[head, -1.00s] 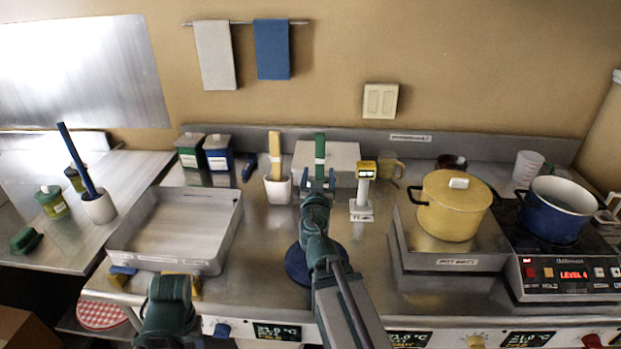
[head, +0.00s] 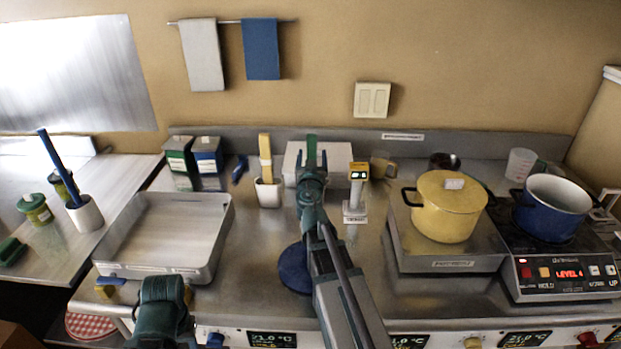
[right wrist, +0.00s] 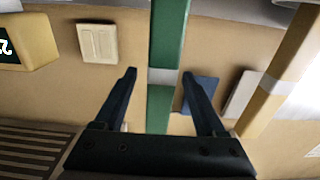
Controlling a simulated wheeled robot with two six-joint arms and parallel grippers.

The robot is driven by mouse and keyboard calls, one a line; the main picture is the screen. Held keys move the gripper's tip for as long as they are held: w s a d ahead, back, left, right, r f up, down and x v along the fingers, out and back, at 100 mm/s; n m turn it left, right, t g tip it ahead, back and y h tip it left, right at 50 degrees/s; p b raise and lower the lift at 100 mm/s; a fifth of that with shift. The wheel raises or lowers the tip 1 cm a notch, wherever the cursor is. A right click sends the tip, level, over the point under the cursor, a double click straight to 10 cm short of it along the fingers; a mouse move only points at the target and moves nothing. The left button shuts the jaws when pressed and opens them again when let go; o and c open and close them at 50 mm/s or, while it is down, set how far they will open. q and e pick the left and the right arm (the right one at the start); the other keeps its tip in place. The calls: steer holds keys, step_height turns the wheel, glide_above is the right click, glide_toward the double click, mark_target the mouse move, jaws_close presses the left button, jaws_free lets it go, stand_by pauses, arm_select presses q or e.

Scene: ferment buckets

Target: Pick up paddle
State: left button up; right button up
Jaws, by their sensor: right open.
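A green paddle (head: 311,147) stands upright at the back of the counter, in front of the white box; its lower part is hidden behind my right gripper. My right gripper (head: 311,166) is open at the paddle. In the right wrist view the green paddle handle (right wrist: 163,110), with a grey band, runs between the open fingers (right wrist: 160,76), apart from both. A yellow paddle (head: 265,155) stands in a white holder (head: 268,193) to the left; it also shows in the right wrist view (right wrist: 283,75). My left arm shows at the lower left, but its jaws do not show.
A scale-like post (head: 356,190) stands close right of my right arm. A yellow pot (head: 447,215) and a blue pot (head: 552,208) stand further right. A large metal tray (head: 130,265) lies left. A blue disc (head: 292,270) lies beside my right forearm.

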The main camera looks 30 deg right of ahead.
steer(key=x, duration=0.3)
steer(key=shift+w, duration=0.1)
steer(key=shift+a, duration=0.1)
jaws_close()
